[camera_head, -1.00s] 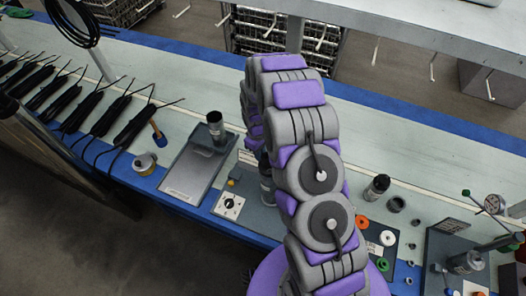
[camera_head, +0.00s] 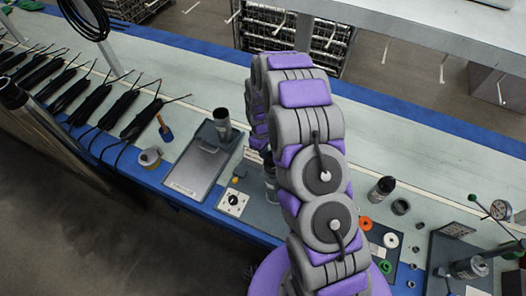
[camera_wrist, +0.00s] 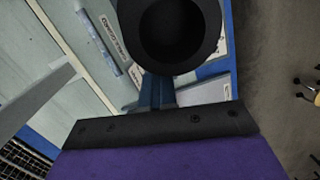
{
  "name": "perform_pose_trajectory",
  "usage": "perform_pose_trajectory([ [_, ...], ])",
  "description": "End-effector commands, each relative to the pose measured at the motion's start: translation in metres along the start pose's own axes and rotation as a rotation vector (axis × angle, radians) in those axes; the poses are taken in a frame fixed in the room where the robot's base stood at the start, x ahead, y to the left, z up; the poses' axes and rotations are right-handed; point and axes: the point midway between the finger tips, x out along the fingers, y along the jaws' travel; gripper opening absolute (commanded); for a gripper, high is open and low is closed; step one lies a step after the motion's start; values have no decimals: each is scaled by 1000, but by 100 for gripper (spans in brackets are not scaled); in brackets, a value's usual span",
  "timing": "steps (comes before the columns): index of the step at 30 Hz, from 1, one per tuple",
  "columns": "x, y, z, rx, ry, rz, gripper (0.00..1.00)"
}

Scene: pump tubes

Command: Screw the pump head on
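A dark, hollow, round part (camera_wrist: 170,30) with a thick rim fills the top middle of the wrist view. I look at its open end, and I cannot tell whether it is the pump head. My gripper (camera_wrist: 158,90) shows as narrow blue pieces running from a black mounting plate up to this part; the fingertips are hidden behind it. In the head view my arm hides the gripper. A tube (camera_head: 269,184) stands partly hidden just left of my arm. A black-topped grey tube (camera_head: 222,124) stands upright on a grey tray, and another (camera_head: 382,188) stands right of my arm.
Coloured rings (camera_head: 365,223) and a lever fixture (camera_head: 470,266) are at right. The bench's back strip is mostly clear.

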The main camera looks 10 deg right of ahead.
Motion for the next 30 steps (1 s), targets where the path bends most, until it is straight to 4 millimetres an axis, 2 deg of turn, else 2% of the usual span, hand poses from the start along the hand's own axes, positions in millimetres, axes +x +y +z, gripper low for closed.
perform_pose_trajectory([
  [4,0,3,2,47,2,0,0],
  [11,-1,16,7,283,15,-5,0],
  [21,-1,17,8,324,17,-6,0],
  [30,-1,29,18,597,31,-10,0],
])
